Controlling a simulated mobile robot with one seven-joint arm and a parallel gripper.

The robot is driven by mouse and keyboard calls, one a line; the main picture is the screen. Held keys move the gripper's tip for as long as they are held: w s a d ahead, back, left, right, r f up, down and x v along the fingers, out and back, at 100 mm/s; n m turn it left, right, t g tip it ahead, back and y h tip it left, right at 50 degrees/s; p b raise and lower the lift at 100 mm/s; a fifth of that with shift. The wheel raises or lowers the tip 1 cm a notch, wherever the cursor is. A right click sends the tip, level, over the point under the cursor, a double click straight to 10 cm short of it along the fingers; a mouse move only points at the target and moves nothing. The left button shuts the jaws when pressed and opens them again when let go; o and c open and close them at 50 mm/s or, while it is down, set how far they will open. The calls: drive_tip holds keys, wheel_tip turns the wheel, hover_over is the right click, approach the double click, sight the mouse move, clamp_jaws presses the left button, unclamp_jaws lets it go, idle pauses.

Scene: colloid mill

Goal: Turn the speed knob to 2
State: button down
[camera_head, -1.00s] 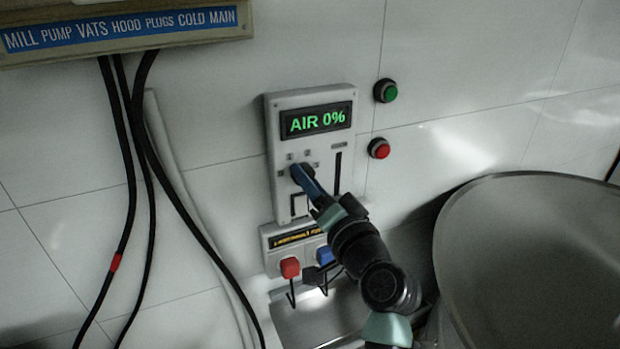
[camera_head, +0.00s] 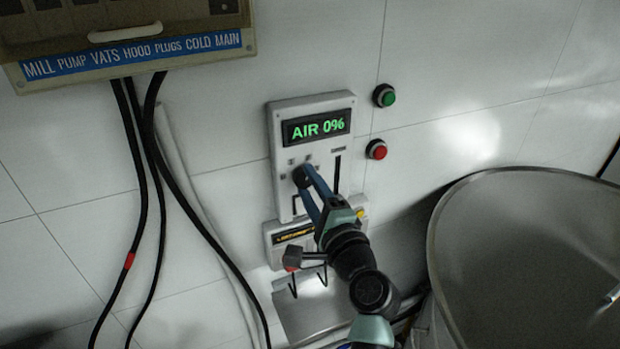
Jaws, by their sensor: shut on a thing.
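The dark speed knob (camera_head: 299,176) is on the lower left face of a pale control panel (camera_head: 285,208) on the tiled wall. Small marks ring its top, too small to read. The panel's display (camera_head: 316,126) reads "AIR 0%" in green. My gripper (camera_head: 306,178) reaches up from the lower right, its blue fingers at the knob and shut on it. The fingers hide part of the knob, so its pointer direction cannot be told.
A green button (camera_head: 384,95) and a red button (camera_head: 376,149) are right of the panel. A socket box (camera_head: 275,236) with plugs sits below, partly behind my gripper. A large metal vat (camera_head: 440,215) stands at right. Black cables (camera_head: 139,205) hang at left.

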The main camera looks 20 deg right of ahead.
drive_tip(key=shift+m+p, duration=0.4)
drive_tip(key=shift+m, duration=0.6)
drive_tip(key=shift+c, duration=1.5)
unclamp_jaws()
drive_tip(key=s+b, duration=0.2)
drive_tip(key=s, duration=1.1)
drive_tip(key=shift+f+b, duration=0.35)
